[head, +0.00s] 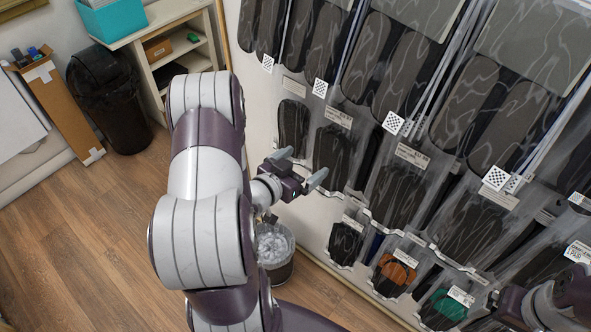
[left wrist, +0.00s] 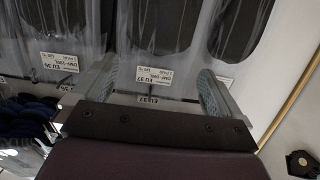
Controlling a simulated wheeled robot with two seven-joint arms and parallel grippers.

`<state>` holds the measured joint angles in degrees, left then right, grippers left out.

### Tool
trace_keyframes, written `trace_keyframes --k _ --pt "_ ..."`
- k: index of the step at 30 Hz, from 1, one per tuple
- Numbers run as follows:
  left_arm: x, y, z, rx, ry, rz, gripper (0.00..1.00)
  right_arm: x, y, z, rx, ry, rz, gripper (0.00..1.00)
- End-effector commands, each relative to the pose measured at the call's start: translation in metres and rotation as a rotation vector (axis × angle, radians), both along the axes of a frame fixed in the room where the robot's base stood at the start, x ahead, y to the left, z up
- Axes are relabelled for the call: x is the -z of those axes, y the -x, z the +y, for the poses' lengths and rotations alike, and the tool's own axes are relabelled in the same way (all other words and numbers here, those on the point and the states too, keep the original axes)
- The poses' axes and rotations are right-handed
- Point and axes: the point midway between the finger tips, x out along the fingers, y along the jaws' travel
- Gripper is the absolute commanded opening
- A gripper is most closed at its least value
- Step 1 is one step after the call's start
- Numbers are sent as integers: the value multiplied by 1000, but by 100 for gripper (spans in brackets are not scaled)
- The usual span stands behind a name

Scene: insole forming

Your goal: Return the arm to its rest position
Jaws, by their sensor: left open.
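My left gripper (head: 302,167) is raised in front of the hanging rack, with its two grey fingers spread apart and nothing between them. In the left wrist view the open fingers (left wrist: 158,92) point toward packaged dark insoles (left wrist: 165,25) with white size labels. I cannot tell whether a fingertip touches a package. Part of my right arm (head: 560,300) shows at the lower right corner of the head view; its gripper fingers are not visible.
Packaged insoles (head: 335,158) hang in rows close to my left gripper. A waste bin with a clear bag (head: 274,245) stands below it. A black bin (head: 112,105) and a shelf unit (head: 180,48) stand at the back left. The wooden floor (head: 70,240) at left is clear.

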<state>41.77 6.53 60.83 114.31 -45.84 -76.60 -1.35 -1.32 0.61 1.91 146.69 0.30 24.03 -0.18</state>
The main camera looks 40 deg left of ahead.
Motion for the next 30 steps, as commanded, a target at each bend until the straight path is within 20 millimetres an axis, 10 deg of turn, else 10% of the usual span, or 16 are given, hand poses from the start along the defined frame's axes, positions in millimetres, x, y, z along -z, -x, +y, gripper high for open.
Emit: trace_keyframes --k 14,22,26,30 --pt "-6 33 2 1 0 12 100 3 0 0 0 0 0 100" --pt "73 103 41 -260 7 756 100 3 0 0 0 0 0 100" --pt "44 136 3 -327 46 1139 100 3 0 0 0 0 0 100" --pt "-7 140 -77 -224 59 1291 100 3 0 0 0 0 0 100"
